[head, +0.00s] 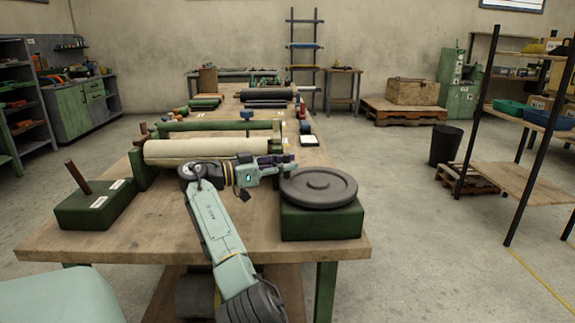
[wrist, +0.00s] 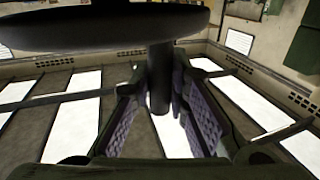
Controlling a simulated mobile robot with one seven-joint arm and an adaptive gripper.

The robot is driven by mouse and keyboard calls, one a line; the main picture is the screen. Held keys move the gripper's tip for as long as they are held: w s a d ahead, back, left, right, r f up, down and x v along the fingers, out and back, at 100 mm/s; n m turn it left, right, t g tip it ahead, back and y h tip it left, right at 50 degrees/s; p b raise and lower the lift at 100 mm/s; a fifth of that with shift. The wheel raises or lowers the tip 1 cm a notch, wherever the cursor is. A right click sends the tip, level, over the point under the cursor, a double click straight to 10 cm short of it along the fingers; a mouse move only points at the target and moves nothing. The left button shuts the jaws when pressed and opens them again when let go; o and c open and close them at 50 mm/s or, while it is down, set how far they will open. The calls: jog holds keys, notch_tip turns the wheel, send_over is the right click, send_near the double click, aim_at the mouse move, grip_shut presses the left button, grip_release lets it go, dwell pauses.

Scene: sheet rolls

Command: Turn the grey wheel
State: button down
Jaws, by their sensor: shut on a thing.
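The grey wheel (head: 320,190) lies flat on a dark green block (head: 322,221) at the right front of the workbench. My gripper (head: 287,163) is at the wheel's far left edge, just above the rim. In the wrist view the wheel (wrist: 90,28) is a dark disc across the top, and a dark round post, the wheel's handle (wrist: 159,75), stands between the fingers of my gripper (wrist: 165,115). The gripper is shut on this handle. In the head view the gripper hides the handle.
A cream roll (head: 195,149) on green supports lies behind my arm. A green block (head: 97,208) with a brown lever (head: 77,176) is at the left front of the workbench (head: 160,235). More rolls lie farther back.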

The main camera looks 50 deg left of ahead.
dwell(0.4)
jog(key=c, duration=1.5)
grip_release()
jog(key=shift+c, duration=0.2)
jog(key=v, duration=1.2)
jog(key=shift+w+a, duration=0.1)
